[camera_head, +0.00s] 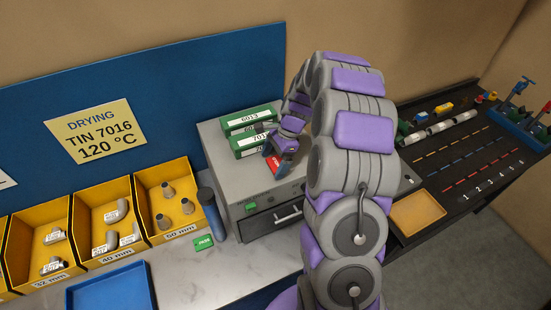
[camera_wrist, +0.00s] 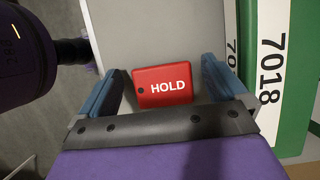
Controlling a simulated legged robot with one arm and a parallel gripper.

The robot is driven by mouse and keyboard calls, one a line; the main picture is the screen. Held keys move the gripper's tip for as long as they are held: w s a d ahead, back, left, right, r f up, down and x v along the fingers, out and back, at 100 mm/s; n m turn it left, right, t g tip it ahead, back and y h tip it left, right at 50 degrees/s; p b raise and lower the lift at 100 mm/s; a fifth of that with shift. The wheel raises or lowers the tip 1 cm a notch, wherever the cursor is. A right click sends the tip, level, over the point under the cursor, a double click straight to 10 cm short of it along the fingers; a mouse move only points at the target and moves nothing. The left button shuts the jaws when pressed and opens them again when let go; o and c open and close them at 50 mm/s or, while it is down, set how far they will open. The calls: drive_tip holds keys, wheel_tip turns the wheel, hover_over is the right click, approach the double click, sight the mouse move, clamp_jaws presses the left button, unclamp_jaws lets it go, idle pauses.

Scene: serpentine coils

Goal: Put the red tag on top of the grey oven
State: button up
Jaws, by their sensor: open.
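The red tag (camera_wrist: 163,87), marked HOLD in white, lies flat on the light grey top of the oven (camera_head: 222,160), close to the green boxes. It also shows in the head view (camera_head: 273,162), partly covered by my gripper. My gripper (camera_wrist: 162,66) is open, with one blue finger on each side of the tag and a visible gap on both sides. In the head view my gripper (camera_head: 281,155) is low over the oven top. The oven has a dark front with a handle.
Green boxes (camera_head: 247,142) marked 7018 and 6013 stand on the oven beside my gripper. A dark blue cylinder (camera_head: 211,213) and a green tag (camera_head: 203,243) are on the bench left of the oven. Yellow bins (camera_head: 110,217) with fittings stand farther left.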

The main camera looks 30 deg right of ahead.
drive_tip(key=d+r, duration=0.1)
drive_tip(key=r, duration=0.1)
drive_tip(key=d+r, duration=0.2)
drive_tip(key=d+r+b, duration=0.1)
drive_tip(key=r, duration=0.1)
drive_tip(key=shift+d+r, duration=0.1)
drive_tip(key=shift+d, duration=0.25)
drive_tip(key=shift+d+r, duration=0.15)
drive_tip(key=shift+r, duration=1.15)
drive_tip(key=shift+d+r, duration=0.1)
drive_tip(key=shift+r, duration=1.15)
